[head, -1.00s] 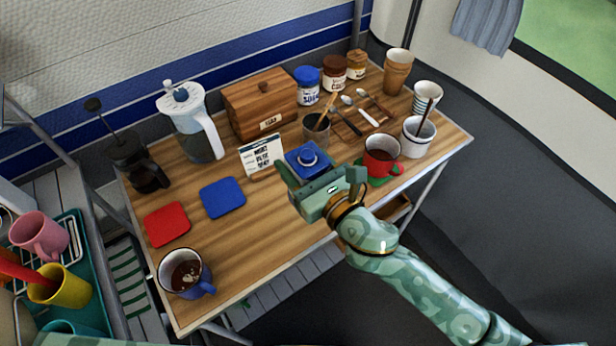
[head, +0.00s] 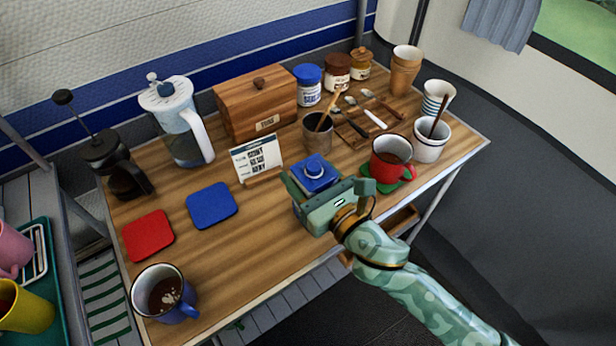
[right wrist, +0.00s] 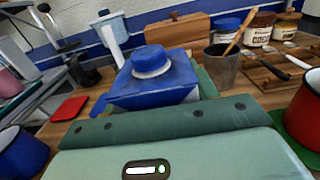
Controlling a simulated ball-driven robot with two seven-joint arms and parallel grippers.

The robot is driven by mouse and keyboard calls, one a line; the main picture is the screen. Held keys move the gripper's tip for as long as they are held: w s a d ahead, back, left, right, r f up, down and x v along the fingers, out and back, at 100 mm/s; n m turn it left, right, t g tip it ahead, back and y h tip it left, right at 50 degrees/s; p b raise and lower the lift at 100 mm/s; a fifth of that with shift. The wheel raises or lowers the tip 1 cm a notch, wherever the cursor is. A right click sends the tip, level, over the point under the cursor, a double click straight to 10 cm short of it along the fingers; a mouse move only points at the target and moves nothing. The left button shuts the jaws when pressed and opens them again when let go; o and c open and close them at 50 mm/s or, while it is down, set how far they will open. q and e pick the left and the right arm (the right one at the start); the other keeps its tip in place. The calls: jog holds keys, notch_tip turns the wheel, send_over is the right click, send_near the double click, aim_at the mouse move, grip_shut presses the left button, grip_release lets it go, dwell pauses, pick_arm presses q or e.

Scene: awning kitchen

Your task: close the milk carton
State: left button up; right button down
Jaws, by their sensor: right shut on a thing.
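The milk carton (head: 316,181) stands at the front middle of the table and shows mostly its blue top. Its round blue cap (head: 314,169), with a white ring around it, sits on the top; how tightly it sits I cannot tell. The carton (right wrist: 155,90) and its cap (right wrist: 152,60) also show in the right wrist view. My right gripper (head: 322,188) is shut on the carton from the front, and its green body hides the carton's lower part. My left gripper is not in view.
A red mug (head: 390,158) on a green coaster stands just right of the gripper. A sign (head: 256,158) and a cup with a brush (head: 318,134) stand behind the carton. Blue (head: 212,205) and red (head: 148,235) coasters lie left, with clear wood between.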

jog(key=shift+s+r, duration=0.1)
jog(key=shift+f, duration=0.2)
jog(key=c, duration=0.5)
grip_release()
jog(key=shift+o, duration=0.2)
jog(key=shift+r, duration=0.2)
jog(key=p+v, duration=0.1)
jog(key=v, duration=1.1)
